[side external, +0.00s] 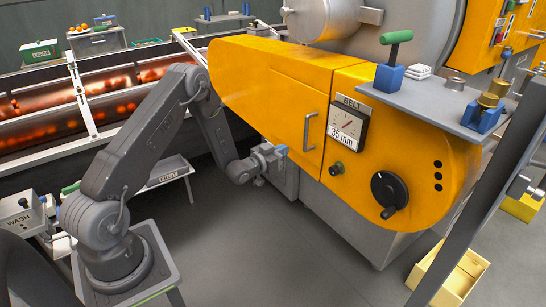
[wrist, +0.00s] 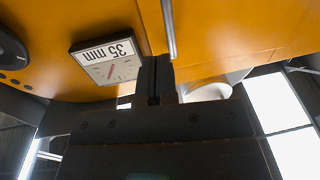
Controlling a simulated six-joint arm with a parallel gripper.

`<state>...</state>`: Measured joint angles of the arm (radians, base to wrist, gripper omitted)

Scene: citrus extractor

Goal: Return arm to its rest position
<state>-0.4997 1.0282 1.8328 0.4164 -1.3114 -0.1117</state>
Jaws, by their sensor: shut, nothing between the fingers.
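My gripper (side external: 283,150) is shut and empty. In the side external view it is held out in front of the yellow machine housing (side external: 262,80), to the left of the door handle (side external: 309,131). In the wrist view the fingers of my gripper (wrist: 154,62) are together, with the yellow housing (wrist: 215,28) beyond them. I cannot tell whether the fingertips touch the housing. My arm reaches from its pedestal (side external: 165,258) at the lower left, bent at the elbow, with the forearm sloping down to the right.
A shelf (side external: 425,93) juts out above. A small tray stand (side external: 168,171) is behind my arm. Grey floor (side external: 265,255) in front is clear.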

